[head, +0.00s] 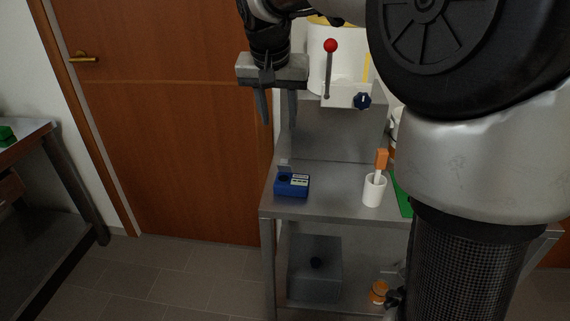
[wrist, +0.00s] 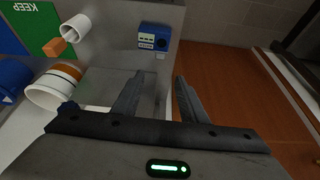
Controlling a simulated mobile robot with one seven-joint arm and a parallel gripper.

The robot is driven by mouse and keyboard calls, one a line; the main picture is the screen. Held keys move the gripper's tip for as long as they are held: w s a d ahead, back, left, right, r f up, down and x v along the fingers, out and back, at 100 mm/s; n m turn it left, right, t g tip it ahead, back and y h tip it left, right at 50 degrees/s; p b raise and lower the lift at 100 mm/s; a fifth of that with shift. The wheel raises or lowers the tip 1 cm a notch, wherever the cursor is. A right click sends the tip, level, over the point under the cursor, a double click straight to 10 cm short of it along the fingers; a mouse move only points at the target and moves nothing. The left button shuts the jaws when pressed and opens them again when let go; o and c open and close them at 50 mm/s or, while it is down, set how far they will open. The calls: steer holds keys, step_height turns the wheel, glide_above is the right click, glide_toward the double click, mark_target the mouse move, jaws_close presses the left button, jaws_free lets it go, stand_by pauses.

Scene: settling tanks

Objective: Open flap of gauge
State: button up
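The gauge (head: 292,185) is a small blue box on the grey metal table, near its left edge. It also shows in the wrist view (wrist: 152,37), beyond my fingertips. Its top has a pale label panel and a dark round spot. A small grey plate, which looks like the flap (head: 285,166), stands up at the back left of the box; the dark round spot beside it is uncovered. My gripper (head: 278,115) is open and empty, pointing down above and behind the gauge, well apart from it. It also shows in the wrist view (wrist: 159,80).
A white cup (head: 374,190) with an orange-handled tool (head: 381,160) stands right of the gauge, next to a green sheet (head: 402,196). A raised unit behind has a red-knobbed lever (head: 330,46) and a dark blue knob (head: 362,101). A wooden door (head: 170,120) is at left.

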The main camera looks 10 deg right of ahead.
mark_target(285, 159)
steer(key=b+x, duration=0.3)
steer(key=x, duration=1.3)
steer(key=shift+f, duration=0.15)
steer(key=shift+w, duration=0.1)
steer(key=c, duration=0.8)
